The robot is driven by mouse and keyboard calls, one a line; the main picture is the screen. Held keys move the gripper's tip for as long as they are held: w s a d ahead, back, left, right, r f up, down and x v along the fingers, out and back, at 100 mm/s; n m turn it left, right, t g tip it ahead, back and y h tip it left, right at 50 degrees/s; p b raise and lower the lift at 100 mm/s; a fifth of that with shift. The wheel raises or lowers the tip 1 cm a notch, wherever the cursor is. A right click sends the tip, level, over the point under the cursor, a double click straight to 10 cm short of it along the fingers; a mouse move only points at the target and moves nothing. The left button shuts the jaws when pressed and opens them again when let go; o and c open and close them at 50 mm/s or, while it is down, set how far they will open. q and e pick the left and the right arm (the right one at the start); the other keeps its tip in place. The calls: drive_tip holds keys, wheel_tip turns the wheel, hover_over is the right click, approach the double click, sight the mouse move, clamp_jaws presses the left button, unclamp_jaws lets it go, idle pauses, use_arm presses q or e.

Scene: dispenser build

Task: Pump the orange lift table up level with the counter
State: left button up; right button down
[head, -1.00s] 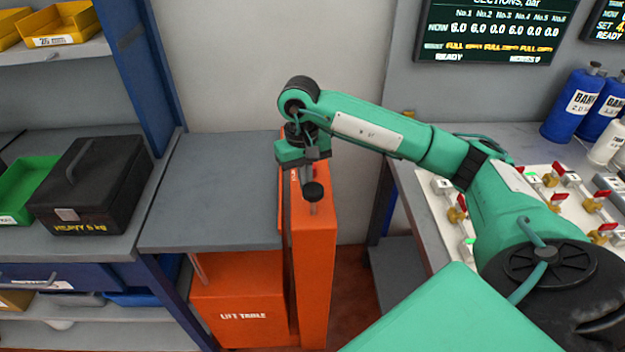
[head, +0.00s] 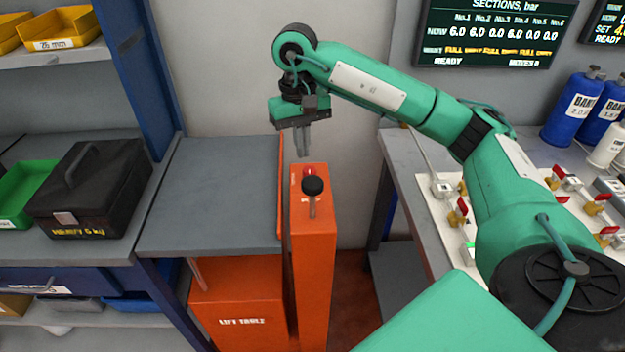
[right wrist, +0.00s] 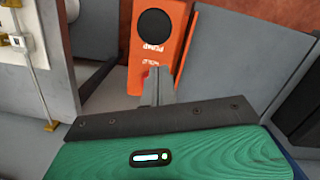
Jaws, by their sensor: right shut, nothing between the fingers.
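The orange lift table (head: 240,312) has a grey top plate (head: 215,190) beside the left counter (head: 105,250). The two surfaces look close in height, but I cannot tell whether they are exactly level. An orange post (head: 314,260) at its right carries a round black pump knob (head: 313,186) and a small red button (head: 308,171) behind it. My right gripper (head: 303,150) is shut and empty, above and behind the knob, apart from it. In the right wrist view its fingers (right wrist: 157,85) partly cover the red button; the black knob (right wrist: 152,24) shows beyond. My left gripper is not in view.
A black box (head: 90,190) marked heavy and a green bin (head: 25,190) stand on the left counter. A workbench (head: 410,165) with a valve panel and blue bottles (head: 575,105) is at right. A gap separates post and workbench.

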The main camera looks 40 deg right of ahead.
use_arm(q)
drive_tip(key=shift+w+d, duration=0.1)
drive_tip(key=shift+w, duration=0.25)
use_arm(e)
drive_tip(key=r, duration=0.4)
drive_tip(key=shift+w, duration=0.2)
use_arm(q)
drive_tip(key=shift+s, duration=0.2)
